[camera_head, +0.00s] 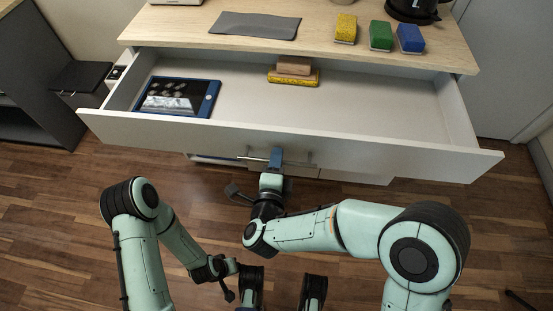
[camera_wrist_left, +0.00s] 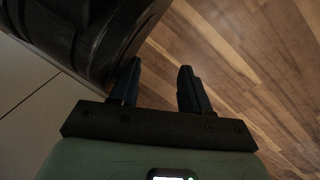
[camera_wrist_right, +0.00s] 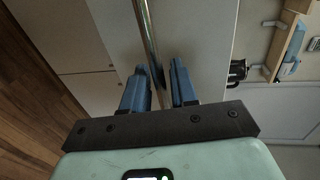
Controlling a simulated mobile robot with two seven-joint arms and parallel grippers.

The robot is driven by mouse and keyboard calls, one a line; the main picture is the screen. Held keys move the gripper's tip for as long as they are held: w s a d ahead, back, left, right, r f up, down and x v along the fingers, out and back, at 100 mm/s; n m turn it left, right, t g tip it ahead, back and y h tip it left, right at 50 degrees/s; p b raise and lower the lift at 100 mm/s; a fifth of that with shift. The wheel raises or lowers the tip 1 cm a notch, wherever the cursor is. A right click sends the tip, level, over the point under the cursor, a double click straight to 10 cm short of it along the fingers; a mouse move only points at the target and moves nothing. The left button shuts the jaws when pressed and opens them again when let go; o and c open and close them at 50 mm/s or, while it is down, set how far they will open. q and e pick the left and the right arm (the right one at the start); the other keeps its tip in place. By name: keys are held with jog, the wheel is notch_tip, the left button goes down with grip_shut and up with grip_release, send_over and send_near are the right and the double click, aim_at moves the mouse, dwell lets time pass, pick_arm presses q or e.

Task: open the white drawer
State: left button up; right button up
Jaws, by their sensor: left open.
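The white drawer (camera_head: 330,105) stands pulled well out of the cabinet, its inside open to view. Its metal bar handle (camera_head: 300,164) runs across the lower front; it also shows in the right wrist view (camera_wrist_right: 147,30), passing between the blue fingers. My right gripper (camera_head: 275,158) is at the drawer front, closed around this bar; the exact contact is hard to see. It also shows in the right wrist view (camera_wrist_right: 160,72). My left gripper (camera_head: 230,281) is low and away from the drawer, open and empty in the left wrist view (camera_wrist_left: 158,72).
The wooden top (camera_head: 200,25) holds a grey mat (camera_head: 255,25), yellow, green and blue blocks, and a black kettle (camera_head: 413,10). A dark shelf stands left.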

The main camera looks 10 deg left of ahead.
pick_arm(q)
jog(key=shift+t, duration=0.6)
jog(key=w+r+p, duration=0.2)
jog(key=w+r, duration=0.1)
jog(key=shift+d+r, duration=0.25)
jog(key=shift+d, duration=0.1)
pick_arm(e)
jog(key=s+r, duration=0.2)
jog(key=s, duration=1.1)
jog(key=shift+r, duration=0.3)
